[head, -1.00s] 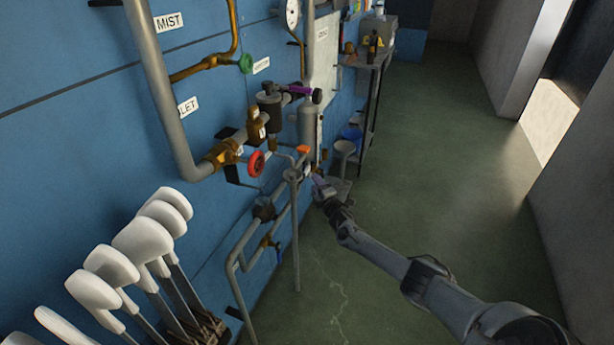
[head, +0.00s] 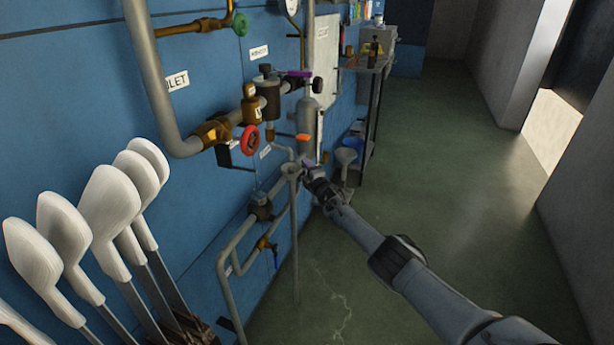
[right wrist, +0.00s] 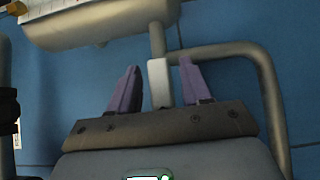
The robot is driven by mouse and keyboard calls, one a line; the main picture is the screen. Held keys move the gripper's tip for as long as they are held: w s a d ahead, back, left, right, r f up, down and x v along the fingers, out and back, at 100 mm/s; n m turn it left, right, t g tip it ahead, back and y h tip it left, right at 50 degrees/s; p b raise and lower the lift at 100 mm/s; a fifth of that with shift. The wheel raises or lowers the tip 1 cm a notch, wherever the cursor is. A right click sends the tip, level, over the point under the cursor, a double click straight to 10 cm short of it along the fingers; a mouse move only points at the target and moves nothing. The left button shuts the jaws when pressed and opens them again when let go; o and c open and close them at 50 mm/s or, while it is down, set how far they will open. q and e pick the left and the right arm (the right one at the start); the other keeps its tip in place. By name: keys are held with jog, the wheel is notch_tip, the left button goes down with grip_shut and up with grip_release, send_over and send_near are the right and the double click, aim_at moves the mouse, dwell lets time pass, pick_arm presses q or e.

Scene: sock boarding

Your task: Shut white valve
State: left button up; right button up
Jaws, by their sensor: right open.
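A small white valve handle (right wrist: 159,86) hangs below a thin pipe in the right wrist view. My right gripper (head: 308,165) is at the lower pipework on the blue wall in the head view. Its two purple fingers are open in the right wrist view (right wrist: 157,72), one on each side of the white handle with a gap visible on both sides. I cannot tell how deep the handle sits between them. In the head view the white handle is hidden or too small to make out. My left gripper is not in view.
A red handwheel (head: 250,139), an orange handle (head: 302,138) and a blue-handled valve (head: 275,258) are on nearby pipes. White foot-shaped boards (head: 108,205) stand at the left. A grey shelf (head: 370,62) is beyond. The green floor (head: 440,190) is clear at the right.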

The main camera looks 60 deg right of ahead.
jog(key=shift+w+d, duration=0.1)
jog(key=shift+c, duration=0.5)
grip_shut()
